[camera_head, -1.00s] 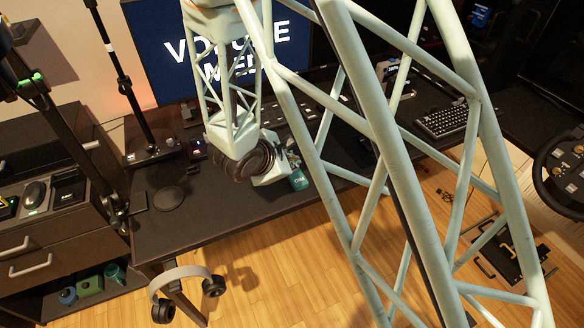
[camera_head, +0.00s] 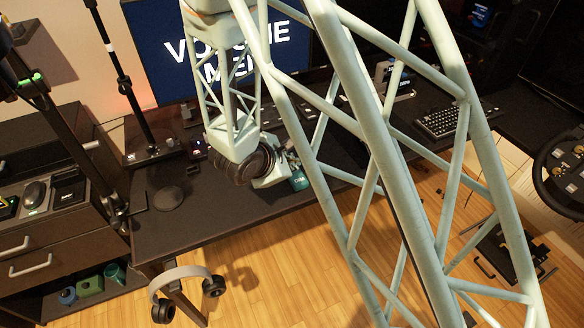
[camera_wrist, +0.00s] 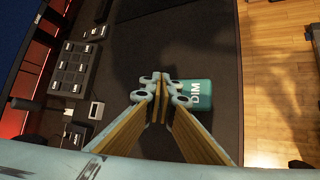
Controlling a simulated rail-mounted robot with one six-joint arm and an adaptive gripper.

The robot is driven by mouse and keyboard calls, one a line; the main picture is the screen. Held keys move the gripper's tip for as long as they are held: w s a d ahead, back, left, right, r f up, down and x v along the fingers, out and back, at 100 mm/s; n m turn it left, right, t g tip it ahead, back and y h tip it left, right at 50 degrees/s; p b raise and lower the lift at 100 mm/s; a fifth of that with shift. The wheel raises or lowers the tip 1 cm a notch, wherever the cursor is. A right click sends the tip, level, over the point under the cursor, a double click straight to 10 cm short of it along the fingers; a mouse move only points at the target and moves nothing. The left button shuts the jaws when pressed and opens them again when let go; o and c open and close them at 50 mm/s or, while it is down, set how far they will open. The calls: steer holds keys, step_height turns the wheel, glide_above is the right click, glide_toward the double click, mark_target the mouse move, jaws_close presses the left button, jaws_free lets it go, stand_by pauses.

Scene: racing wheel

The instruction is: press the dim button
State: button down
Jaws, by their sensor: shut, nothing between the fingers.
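The dim button is a teal block (camera_wrist: 197,95) with the white letters DIM, on the dark desk (camera_wrist: 215,50) in the wrist view. It also shows in the head view as a small teal piece (camera_head: 299,181) near the desk's front edge. My gripper (camera_wrist: 163,82) is shut and empty, with its fingertips together. In the wrist view the fingertips overlap the left part of the button. In the head view my gripper (camera_head: 292,163) is just above and left of the button. I cannot tell whether the fingertips touch it.
A panel with several keys (camera_wrist: 77,65) lies left of my gripper in the wrist view. A monitor (camera_head: 165,55) stands at the back of the desk. A headset (camera_head: 187,276) hangs at the front. A dark round pad (camera_head: 168,198) lies on the left of the desk.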

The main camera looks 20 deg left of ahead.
steer(key=shift+r, duration=0.5)
steer(key=shift+r, duration=0.1)
stand_by(0.5)
steer(key=shift+r+p, duration=1.3)
steer(key=shift+r, duration=1.6)
